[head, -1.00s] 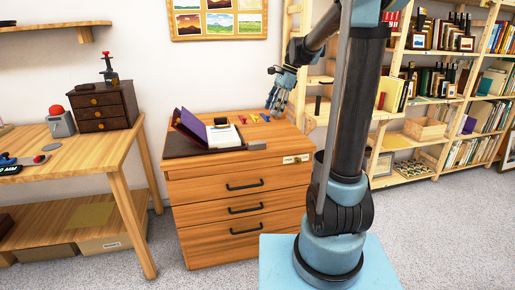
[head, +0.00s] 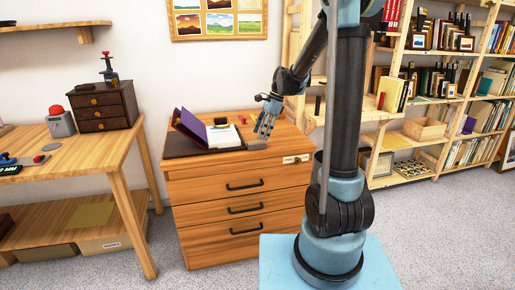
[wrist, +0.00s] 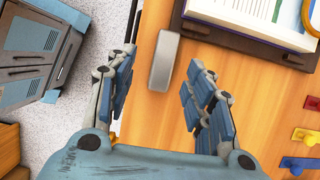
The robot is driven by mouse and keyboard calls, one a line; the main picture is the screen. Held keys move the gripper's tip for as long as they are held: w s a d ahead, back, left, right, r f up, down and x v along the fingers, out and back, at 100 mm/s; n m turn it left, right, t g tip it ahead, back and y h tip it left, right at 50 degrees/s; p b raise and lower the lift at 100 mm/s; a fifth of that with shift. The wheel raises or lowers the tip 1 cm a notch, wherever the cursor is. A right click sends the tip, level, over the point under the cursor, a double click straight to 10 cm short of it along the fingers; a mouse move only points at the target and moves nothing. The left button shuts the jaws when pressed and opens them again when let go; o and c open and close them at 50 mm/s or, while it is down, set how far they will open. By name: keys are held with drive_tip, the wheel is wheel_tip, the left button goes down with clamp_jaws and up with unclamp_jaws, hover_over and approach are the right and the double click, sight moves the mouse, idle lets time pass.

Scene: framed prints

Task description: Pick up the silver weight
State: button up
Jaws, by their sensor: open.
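The silver weight (wrist: 163,62) is a small grey block with rounded ends, lying on the wooden cabinet top near its edge. In the head view it is a small grey piece (head: 257,145) at the front of the cabinet top. My gripper (head: 263,135) hangs over the cabinet top, fingers pointing down, just behind and above the weight. In the wrist view my gripper (wrist: 162,75) is open and empty, and the weight appears between and ahead of the finger pads. No contact with it shows.
An open book (wrist: 252,20) on a dark board (wrist: 235,38) lies close beside the weight. Red (wrist: 304,136), yellow (wrist: 312,103) and blue (wrist: 300,163) small pieces lie on the cabinet top. The cabinet edge drops to grey carpet close to the weight.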

sight(258, 142)
drive_tip(key=shift+w+x, duration=0.2)
drive_tip(key=shift+x, duration=1.2)
drive_tip(key=shift+w+x, duration=0.25)
drive_tip(key=shift+x, duration=1.15)
drive_tip(key=shift+d+f, duration=0.1)
drive_tip(key=shift+d, duration=0.05)
clamp_jaws()
